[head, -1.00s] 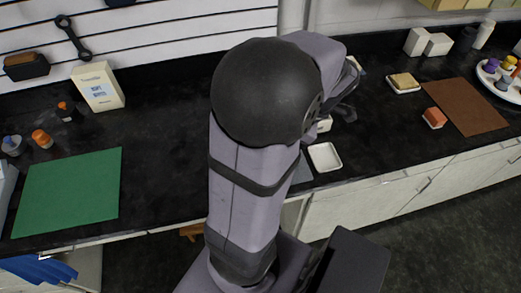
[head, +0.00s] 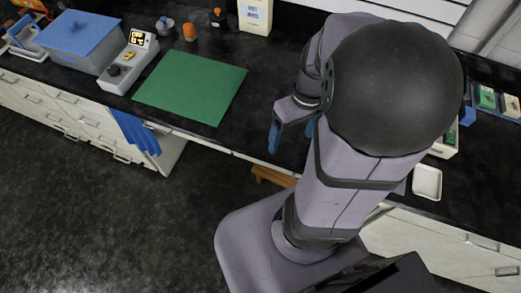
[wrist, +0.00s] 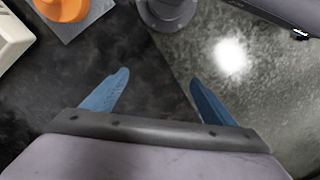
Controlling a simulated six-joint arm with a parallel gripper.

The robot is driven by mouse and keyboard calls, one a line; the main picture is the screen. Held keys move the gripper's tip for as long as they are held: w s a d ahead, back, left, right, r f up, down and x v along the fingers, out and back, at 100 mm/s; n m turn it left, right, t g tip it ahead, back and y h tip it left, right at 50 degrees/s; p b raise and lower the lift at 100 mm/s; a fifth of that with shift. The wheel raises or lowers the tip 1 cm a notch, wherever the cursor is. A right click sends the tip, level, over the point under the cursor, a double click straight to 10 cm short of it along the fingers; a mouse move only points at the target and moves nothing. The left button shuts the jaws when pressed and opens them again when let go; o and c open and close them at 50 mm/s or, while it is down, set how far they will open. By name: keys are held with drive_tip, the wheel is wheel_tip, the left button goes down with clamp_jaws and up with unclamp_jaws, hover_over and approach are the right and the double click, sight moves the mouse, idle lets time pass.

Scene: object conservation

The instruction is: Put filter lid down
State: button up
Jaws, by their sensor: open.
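My gripper (head: 291,143) is open and empty in the head view, over the front edge of the black counter, right of the green mat. In the wrist view its two blue fingers (wrist: 158,78) are wide apart with only dark counter and floor between and beyond them. No thing is clearly recognisable as the filter lid. An orange round object (wrist: 62,8) stands on a grey square plate (wrist: 88,22) at the wrist view's top left, cut by the frame. A dark grey round part (wrist: 168,14) shows at its top middle; I cannot tell what it is.
The green mat (head: 190,86) lies bare on the counter. A grey device with a display (head: 130,60) and a blue-lidded box (head: 78,38) stand left of it. A white dish (head: 427,182) lies right of my arm. My arm hides the counter's middle.

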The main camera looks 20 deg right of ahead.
drive_tip(key=a+f+m+h, duration=0.1)
drive_tip(key=a, duration=0.8)
drive_tip(key=shift+f, duration=0.2)
